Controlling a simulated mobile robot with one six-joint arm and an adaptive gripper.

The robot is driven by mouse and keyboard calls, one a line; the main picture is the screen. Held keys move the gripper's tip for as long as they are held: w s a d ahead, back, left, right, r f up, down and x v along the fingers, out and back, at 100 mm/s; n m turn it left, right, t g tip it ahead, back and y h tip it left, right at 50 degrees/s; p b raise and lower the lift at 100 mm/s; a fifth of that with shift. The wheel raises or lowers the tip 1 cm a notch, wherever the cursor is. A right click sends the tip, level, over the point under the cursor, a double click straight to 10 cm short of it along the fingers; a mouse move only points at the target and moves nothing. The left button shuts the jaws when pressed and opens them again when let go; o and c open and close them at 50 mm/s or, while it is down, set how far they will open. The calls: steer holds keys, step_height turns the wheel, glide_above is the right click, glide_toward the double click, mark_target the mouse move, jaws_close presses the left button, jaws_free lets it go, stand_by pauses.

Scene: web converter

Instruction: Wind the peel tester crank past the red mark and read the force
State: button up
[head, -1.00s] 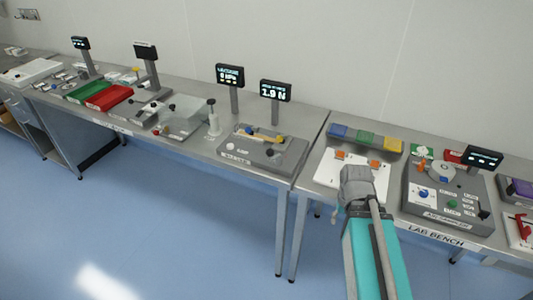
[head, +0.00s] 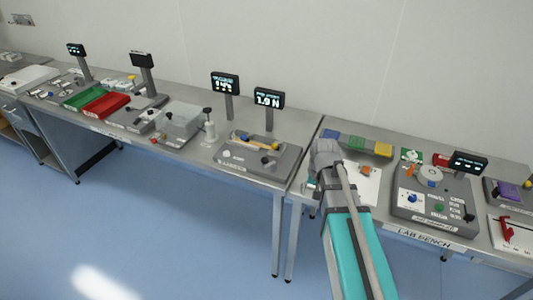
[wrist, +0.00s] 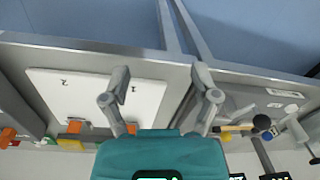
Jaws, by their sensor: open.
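A grey peel-tester-like unit (head: 258,158) sits at the right end of the left bench, with a pale yellow strip or arm and dark knobs on top. The display (head: 269,98) behind it seems to read 1.0 N. I cannot tell which knob is the crank, and no red mark can be made out. In the wrist view the unit (wrist: 262,104) is at the right, with a round dark knob (wrist: 262,122). My gripper (wrist: 163,97) is open and empty, over the bench edges, left of the unit there. In the head view my arm mostly hides it.
A white plate (wrist: 95,95) with orange blocks lies on the right bench, beside a coloured block row (head: 356,144). A gap separates the two benches. A grey unit with a blue knob (head: 432,200) stands farther right. A second display (head: 225,83) stands left of the force display.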

steer(key=m+y+p, duration=0.1)
steer(key=m+p, duration=0.1)
steer(key=p, duration=0.8)
glide_toward(266, 158)
step_height(266, 158, up, 2)
steer(key=d, duration=0.1)
steer(key=shift+a+r, duration=0.15)
steer(key=shift+a, duration=0.15)
steer(key=shift+b, duration=0.3)
steer(key=f+b, duration=0.4)
steer(key=a+f+b, duration=0.1)
steer(key=f+b, duration=0.3)
steer(key=f, duration=0.1)
steer(key=a+f+b, duration=0.1)
steer(key=f+b, duration=0.3)
steer(key=b, duration=0.1)
steer(key=shift+w+a+f, duration=0.25)
steer(key=shift+w, duration=0.05)
jaws_close()
